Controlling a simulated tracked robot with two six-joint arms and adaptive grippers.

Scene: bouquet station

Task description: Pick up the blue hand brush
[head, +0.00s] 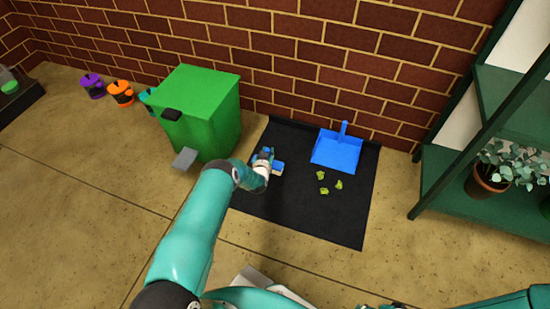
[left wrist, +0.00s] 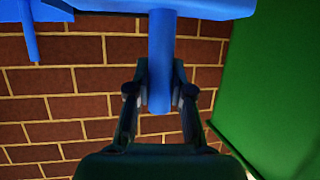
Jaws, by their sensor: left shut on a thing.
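The blue hand brush (head: 278,167) is at the left part of the black mat (head: 300,215), partly hidden by my left gripper (head: 265,160). In the left wrist view, the fingers of my left gripper (left wrist: 160,92) are shut on the brush's blue handle (left wrist: 162,55), one finger on each side. The wider blue part of the brush runs along the top of that view. Whether the brush touches the mat cannot be told. My right gripper cannot be made out; only part of the right arm shows at the bottom right of the head view.
A blue dustpan (head: 337,152) lies at the mat's back right, with several green scraps (head: 323,190) before it. A green bin (head: 205,110) with a grey pedal stands left of the mat. A green shelf (head: 480,200) with a potted plant stands right. A brick wall closes the back.

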